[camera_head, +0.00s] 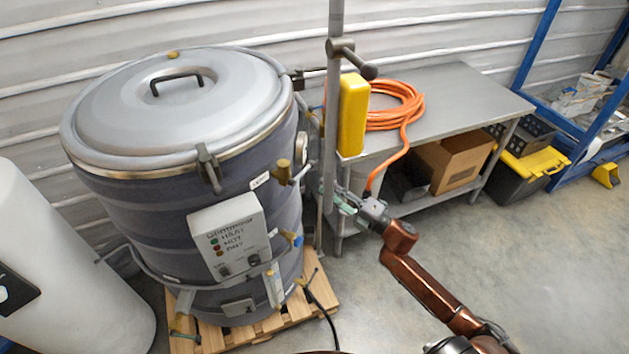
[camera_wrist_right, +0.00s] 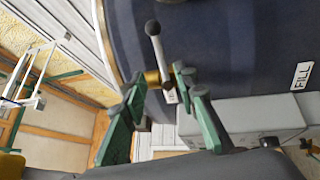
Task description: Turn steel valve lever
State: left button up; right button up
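The steel valve lever (camera_wrist_right: 157,48) is a thin rod with a ball end. It sits by a brass valve fitting (camera_wrist_right: 152,78) on the dark side of the vessel (camera_wrist_right: 220,45). In the head view the lever (camera_head: 302,173) sticks out to the right of the brass fitting (camera_head: 283,172), near a small label. My right gripper (camera_head: 336,194) is just right of the vessel. In the right wrist view its green fingers (camera_wrist_right: 158,80) are apart, with the lever showing between and beyond them; contact cannot be told. My left gripper is not in view.
A steel post (camera_head: 334,100) with a yellow box (camera_head: 353,114) stands close to the right gripper. A metal table (camera_head: 455,95) holds an orange hose (camera_head: 400,105). A control box (camera_head: 229,237) is on the vessel's front.

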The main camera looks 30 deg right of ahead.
jog(key=shift+v, duration=1.25)
